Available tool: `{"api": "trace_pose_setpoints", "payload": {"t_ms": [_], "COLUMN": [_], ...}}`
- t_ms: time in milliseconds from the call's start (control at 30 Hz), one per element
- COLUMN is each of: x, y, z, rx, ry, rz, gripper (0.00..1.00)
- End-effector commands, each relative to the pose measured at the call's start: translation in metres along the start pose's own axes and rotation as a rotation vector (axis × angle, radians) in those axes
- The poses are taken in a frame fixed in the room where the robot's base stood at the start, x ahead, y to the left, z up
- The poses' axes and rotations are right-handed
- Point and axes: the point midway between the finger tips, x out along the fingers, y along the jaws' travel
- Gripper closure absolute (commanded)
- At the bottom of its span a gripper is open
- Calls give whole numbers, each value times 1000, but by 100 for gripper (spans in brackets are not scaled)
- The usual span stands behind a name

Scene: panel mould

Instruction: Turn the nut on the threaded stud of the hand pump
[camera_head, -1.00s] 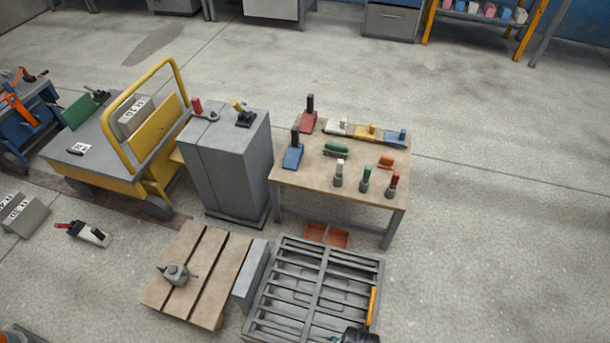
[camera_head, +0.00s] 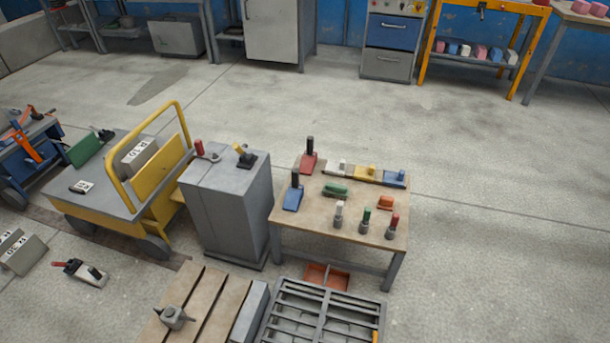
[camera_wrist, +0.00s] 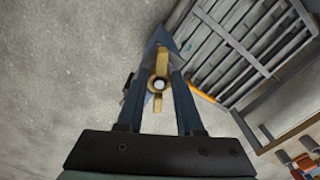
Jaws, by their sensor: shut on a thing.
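In the wrist view, a brass-coloured nut with two wings (camera_wrist: 160,65) sits around a stud (camera_wrist: 159,85), whose pale round end faces the camera. My gripper (camera_wrist: 162,76) is shut on the nut, one dark finger on each side of it. A blue-grey pointed body (camera_wrist: 158,38) shows behind the nut, probably part of the hand pump; most of it is hidden by the nut and fingers. My gripper and the nut are not in the head view.
A grey barred mould (camera_wrist: 245,45) lies close at the upper right of the wrist view, with an orange bar (camera_wrist: 201,92) at its edge. In the head view, a wooden table (camera_head: 310,222) with several tools stands behind the mould (camera_head: 318,312). Open floor (camera_head: 500,255) is at the right.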

Motion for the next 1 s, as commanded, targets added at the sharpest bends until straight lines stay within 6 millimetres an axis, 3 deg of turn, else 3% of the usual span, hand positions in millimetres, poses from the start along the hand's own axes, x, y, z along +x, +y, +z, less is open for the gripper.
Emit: {"api": "trace_pose_setpoints", "payload": {"t_ms": [133, 467, 800, 1000], "x": [-1, -1, -1, -1], "y": [-1, -2, -4, -4], "z": [0, -1, -1, -1], "rx": [108, 133, 412, 423], "ry": [0, 1, 1, 1], "rz": [-1, -1, -2, -2], "gripper": [100, 100, 100, 100]}}
